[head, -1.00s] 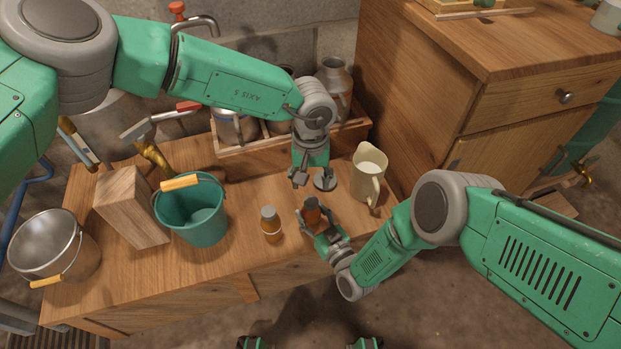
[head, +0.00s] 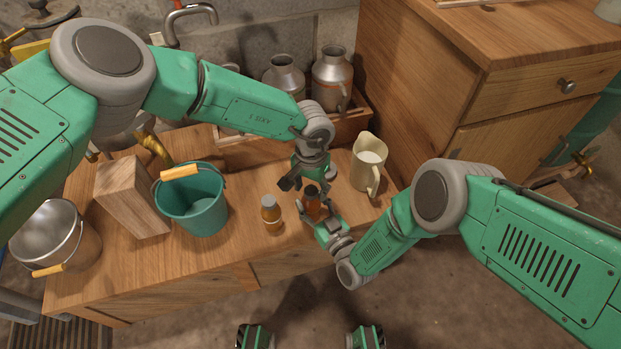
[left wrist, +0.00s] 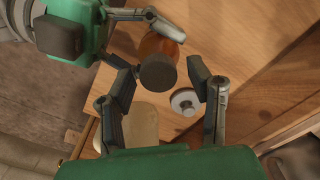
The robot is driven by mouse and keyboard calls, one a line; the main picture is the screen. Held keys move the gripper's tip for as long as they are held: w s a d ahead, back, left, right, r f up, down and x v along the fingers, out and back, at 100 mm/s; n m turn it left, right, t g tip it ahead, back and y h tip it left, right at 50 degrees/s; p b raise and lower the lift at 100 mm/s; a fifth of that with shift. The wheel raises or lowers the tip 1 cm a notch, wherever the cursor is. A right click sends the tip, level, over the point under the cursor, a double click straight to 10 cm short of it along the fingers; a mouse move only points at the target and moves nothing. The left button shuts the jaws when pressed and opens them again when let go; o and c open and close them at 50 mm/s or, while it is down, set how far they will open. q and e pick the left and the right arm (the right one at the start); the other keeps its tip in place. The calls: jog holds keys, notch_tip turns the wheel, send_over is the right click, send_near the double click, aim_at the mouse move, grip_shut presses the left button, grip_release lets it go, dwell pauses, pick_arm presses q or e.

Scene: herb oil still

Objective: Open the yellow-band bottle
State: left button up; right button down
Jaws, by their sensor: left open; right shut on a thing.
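An amber bottle (head: 312,209) with a dark cap (left wrist: 158,73) is held upright over the bench by my right gripper (head: 318,219), which is shut around its body. The right fingers hide any band on it. My left gripper (head: 306,181) is open above this bottle. In the left wrist view the cap shows between the open left fingertips (left wrist: 161,75); I cannot tell whether they touch it. A second amber bottle (head: 271,214), with a grey cap and a pale yellowish band, stands on the bench to the left.
A cream jug (head: 368,165) stands right of the grippers. A teal bucket (head: 193,205), a wooden block (head: 131,200) and a metal pail (head: 56,241) are on the left. A grey knobbed disc (left wrist: 185,102) lies near the held bottle. Metal cans (head: 332,79) stand behind.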

pick_arm(q)
jog(key=shift+f, duration=0.25)
